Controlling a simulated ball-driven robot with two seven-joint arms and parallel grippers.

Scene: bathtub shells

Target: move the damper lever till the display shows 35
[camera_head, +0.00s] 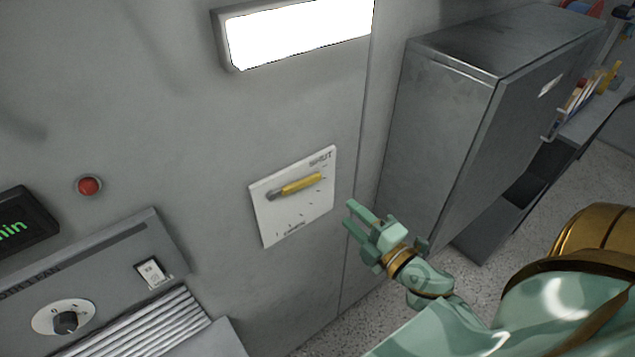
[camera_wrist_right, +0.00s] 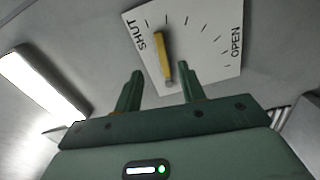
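The yellow damper lever (camera_head: 302,184) sits on a white plate (camera_head: 270,225) on the grey wall. In the right wrist view the lever (camera_wrist_right: 162,54) points between the SHUT mark and the middle of the scale, nearer SHUT; OPEN is on the other side of the plate (camera_wrist_right: 215,55). A dark display (camera_head: 18,222) at the left edge shows green characters, cut off by the frame, so its number cannot be read. My right gripper (camera_head: 350,216) is open and empty, just right of the plate, apart from the lever. Its two fingers (camera_wrist_right: 160,76) show in the wrist view. My left gripper is out of view.
A red button (camera_head: 89,186) is above a grey panel with a dial (camera_head: 65,321), a switch (camera_head: 152,272) and a vent (camera_head: 140,330). A lit lamp (camera_head: 300,32) is above the plate. A grey metal cabinet (camera_head: 430,130) stands right of my gripper.

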